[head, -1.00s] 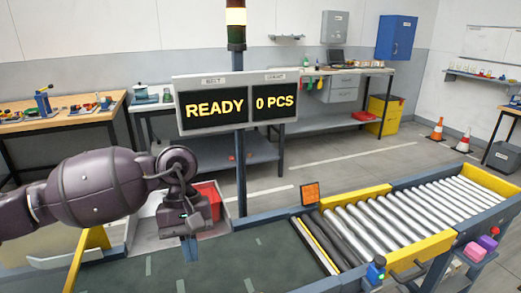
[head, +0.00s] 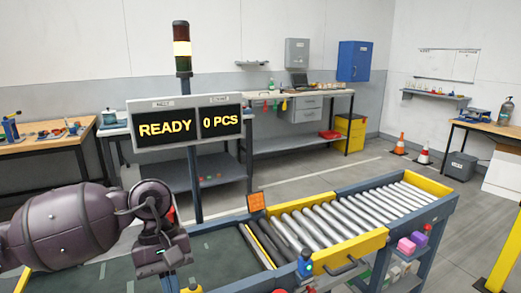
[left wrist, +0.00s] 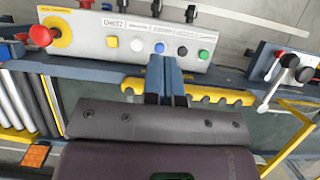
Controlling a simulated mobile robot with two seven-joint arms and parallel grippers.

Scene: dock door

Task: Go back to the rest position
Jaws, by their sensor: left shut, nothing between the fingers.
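My left gripper (head: 168,283) hangs at the end of my dark arm at the lower left of the head view, over the dark green belt. In the left wrist view its two blue fingers (left wrist: 165,75) are together with nothing between them. They lie in front of a control panel (left wrist: 125,38) with a red knob, a yellow ring and coloured buttons; I cannot tell the gap between them. My right gripper is in neither view.
A roller conveyor (head: 340,215) with yellow side rails runs to the right. A READY / 0 PCS display (head: 188,123) stands on a post behind the belt. Workbenches line the back wall. Grey floor (head: 300,165) lies open between conveyor and benches.

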